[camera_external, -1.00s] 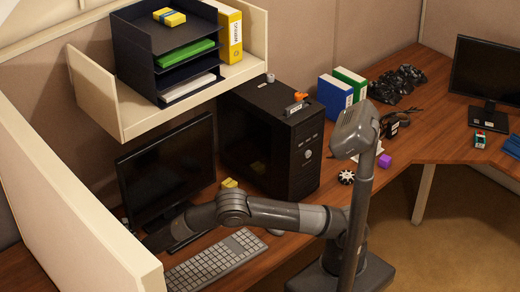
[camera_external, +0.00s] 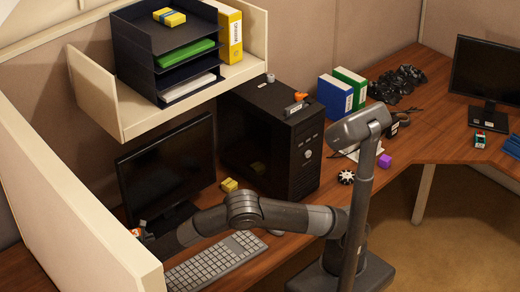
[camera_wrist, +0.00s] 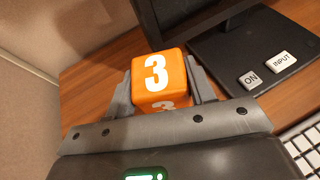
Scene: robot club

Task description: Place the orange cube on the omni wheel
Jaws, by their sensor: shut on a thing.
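The orange cube (camera_wrist: 158,72) with a white "3" sits between the two fingers of my gripper (camera_wrist: 160,92) in the wrist view, and the gripper is shut on it. In the external view a small part of the orange cube (camera_external: 136,232) shows by the left partition, beside my gripper (camera_external: 142,238), left of the monitor base. The omni wheel (camera_external: 346,177), small with black and white rollers, lies on the desk right of the computer tower, far from my gripper. My arm reaches left across the desk.
The monitor (camera_external: 168,172), its base (camera_wrist: 255,45), the keyboard (camera_external: 214,260) and the black tower (camera_external: 270,135) stand along the desk. A yellow block (camera_external: 229,185) lies before the tower. The partition (camera_external: 70,210) is close on the left.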

